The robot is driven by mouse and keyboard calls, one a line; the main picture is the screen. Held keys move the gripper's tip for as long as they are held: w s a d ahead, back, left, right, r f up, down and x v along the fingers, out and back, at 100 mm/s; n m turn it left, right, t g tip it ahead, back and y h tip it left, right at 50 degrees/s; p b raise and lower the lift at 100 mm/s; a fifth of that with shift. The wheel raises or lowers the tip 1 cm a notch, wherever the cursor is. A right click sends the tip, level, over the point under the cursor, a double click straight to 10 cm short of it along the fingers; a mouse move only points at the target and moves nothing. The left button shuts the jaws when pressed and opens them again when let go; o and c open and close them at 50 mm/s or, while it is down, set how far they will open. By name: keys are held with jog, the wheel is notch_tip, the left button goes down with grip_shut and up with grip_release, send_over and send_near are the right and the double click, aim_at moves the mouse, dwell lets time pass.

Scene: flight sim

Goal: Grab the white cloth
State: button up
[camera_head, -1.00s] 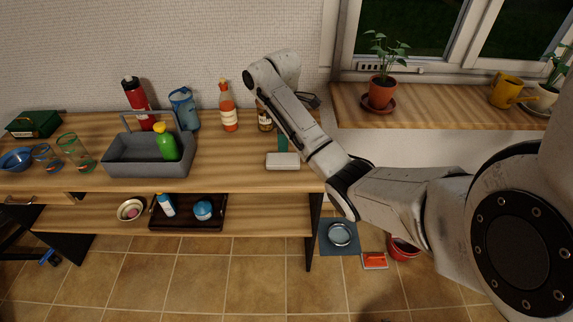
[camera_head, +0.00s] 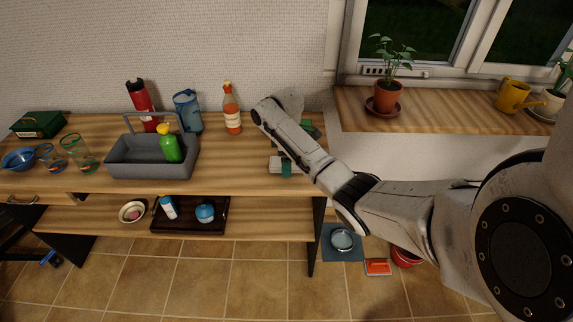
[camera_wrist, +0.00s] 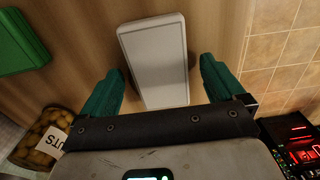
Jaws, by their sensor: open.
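The white cloth (camera_head: 276,166) looks like a flat, pale rectangular block with rounded edges. It lies near the front right edge of the wooden table, partly hidden by my gripper in the head view. In the wrist view the white cloth (camera_wrist: 153,50) lies ahead of my gripper (camera_wrist: 163,67), its near end between the two green fingers. The fingers are apart, with a gap on each side of it. In the head view a green finger (camera_head: 286,170) overlaps its right part. I cannot tell how far above the table the fingertips are.
A jar (camera_wrist: 40,137) and a green object (camera_wrist: 20,42) are left of my gripper in the wrist view. A grey caddy (camera_head: 150,160) with a green bottle (camera_head: 171,148) and an orange bottle (camera_head: 232,112) stand farther left. The table front between caddy and cloth is clear.

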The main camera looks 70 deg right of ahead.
jog(key=shift+c, duration=0.2)
jog(key=c, duration=1)
jog(key=shift+c, duration=0.5)
jog(key=shift+r, duration=0.1)
